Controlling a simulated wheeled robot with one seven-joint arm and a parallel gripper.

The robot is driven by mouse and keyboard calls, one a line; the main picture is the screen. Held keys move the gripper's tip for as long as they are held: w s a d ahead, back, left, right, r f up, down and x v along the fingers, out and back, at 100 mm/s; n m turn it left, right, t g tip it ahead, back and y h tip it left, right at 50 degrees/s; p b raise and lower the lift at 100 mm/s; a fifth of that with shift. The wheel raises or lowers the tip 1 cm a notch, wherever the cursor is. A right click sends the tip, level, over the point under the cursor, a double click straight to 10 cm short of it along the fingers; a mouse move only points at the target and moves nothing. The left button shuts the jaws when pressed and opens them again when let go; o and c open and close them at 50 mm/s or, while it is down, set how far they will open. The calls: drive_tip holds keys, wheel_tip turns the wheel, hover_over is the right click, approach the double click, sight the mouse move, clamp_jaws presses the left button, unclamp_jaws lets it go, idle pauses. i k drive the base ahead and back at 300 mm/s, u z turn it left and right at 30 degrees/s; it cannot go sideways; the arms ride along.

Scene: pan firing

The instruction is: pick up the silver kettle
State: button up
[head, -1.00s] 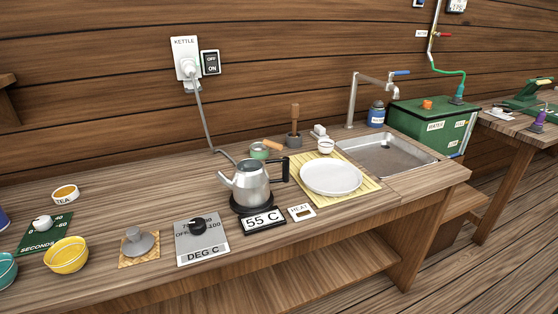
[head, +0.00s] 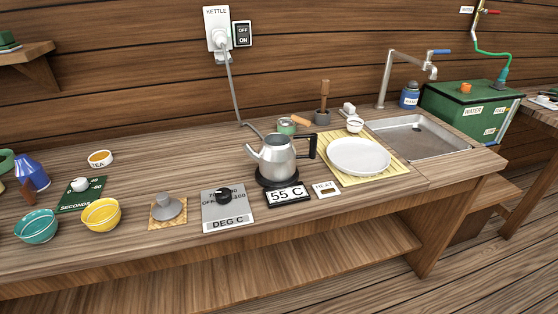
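The silver kettle (head: 277,158) stands upright on its black round base (head: 276,178) near the middle of the wooden bench. Its curved spout points left and its black handle (head: 311,147) is on the right. A display reading 55 C (head: 287,196) sits in front of the base. My gripper is not in view.
A white plate (head: 358,156) on a bamboo mat lies right of the kettle. A dial panel (head: 229,207) is at its front left. A small green-sided pot (head: 287,125) and a mortar (head: 322,118) stand behind. A cable (head: 233,88) hangs from the wall socket.

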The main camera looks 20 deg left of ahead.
sight(277, 157)
drive_tip(key=u, duration=0.45)
drive_tip(key=i, duration=0.65)
drive_tip(key=u, duration=0.7)
